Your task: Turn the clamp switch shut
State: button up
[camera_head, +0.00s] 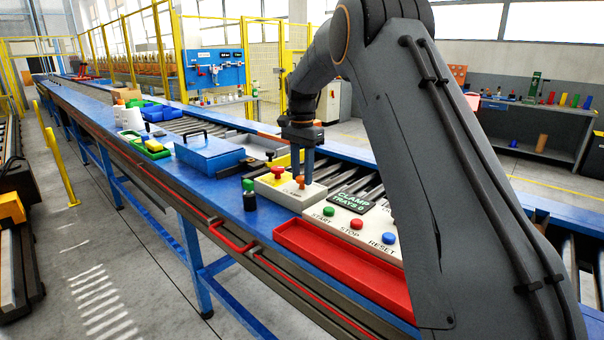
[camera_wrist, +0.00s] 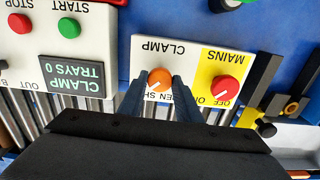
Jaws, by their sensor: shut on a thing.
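The clamp switch is an orange knob (camera_wrist: 160,79) on a white panel marked CLAMP (camera_wrist: 165,50), which appears upside down in the wrist view. My gripper (camera_wrist: 160,88) has one finger on each side of the knob and is shut on it. A small white mark shows on the knob, pointing toward the lower left in that view. The lettering below the knob is partly hidden by my fingers. In the head view my gripper (camera_head: 302,178) reaches straight down to the control box (camera_head: 272,190).
A red MAINS knob (camera_wrist: 227,89) on yellow sits close beside the clamp switch. The START/STOP/RESET panel (camera_head: 339,221) and the CLAMP TRAYS 0 display (camera_head: 351,198) are nearby.

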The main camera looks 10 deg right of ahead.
aim_at(303, 177)
jog(key=shift+d+r, duration=0.1)
jog(key=shift+r, duration=0.05)
jog(key=o, duration=1.1)
jog(key=shift+c, duration=0.2)
notch_tip(303, 177, up, 8)
jog(key=shift+f+b, duration=0.25)
jog(key=shift+b, duration=1)
jog(key=shift+r, duration=0.1)
